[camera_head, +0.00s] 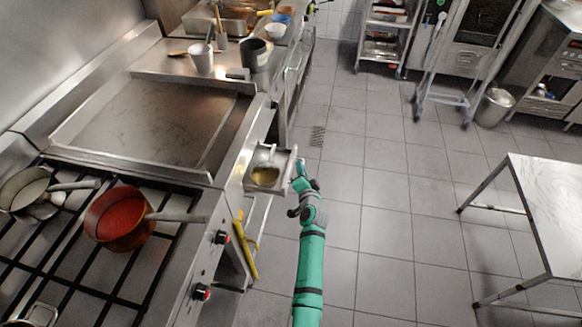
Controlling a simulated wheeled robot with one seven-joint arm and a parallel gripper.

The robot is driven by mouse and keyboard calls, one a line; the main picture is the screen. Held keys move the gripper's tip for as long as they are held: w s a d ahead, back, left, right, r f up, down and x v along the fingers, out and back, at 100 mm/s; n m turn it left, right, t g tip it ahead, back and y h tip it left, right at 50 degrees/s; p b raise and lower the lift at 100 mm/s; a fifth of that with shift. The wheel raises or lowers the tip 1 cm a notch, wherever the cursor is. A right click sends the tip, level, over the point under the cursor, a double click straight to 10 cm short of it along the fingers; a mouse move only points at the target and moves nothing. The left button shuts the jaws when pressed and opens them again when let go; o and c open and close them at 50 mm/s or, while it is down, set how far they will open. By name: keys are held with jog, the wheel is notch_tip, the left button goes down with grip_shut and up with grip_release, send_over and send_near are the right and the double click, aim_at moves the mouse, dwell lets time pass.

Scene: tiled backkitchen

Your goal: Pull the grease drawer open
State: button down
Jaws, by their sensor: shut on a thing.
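The grease drawer (282,157) sticks out from the front of the griddle unit. Yellowish grease (265,174) shows inside it. My gripper (297,168) is at the drawer's outer front face and is shut on it, seemingly at the handle. The fingertips and the handle are too small and partly hidden to make out. My green arm reaches up to it from the bottom of the picture.
The griddle (150,120) lies left of the drawer. Below it are a stove with a red-filled pan (122,217) and front knobs (202,292). A yellow object (245,250) hangs by the front. A steel table (555,210) stands right; the tiled floor (385,215) between is clear.

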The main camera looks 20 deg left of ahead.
jog(key=shift+d, duration=0.75)
jog(key=c, duration=2.2)
grip_release()
jog(key=v, duration=1)
jog(key=shift+s+d, duration=0.1)
jog(key=shift+s, duration=0.25)
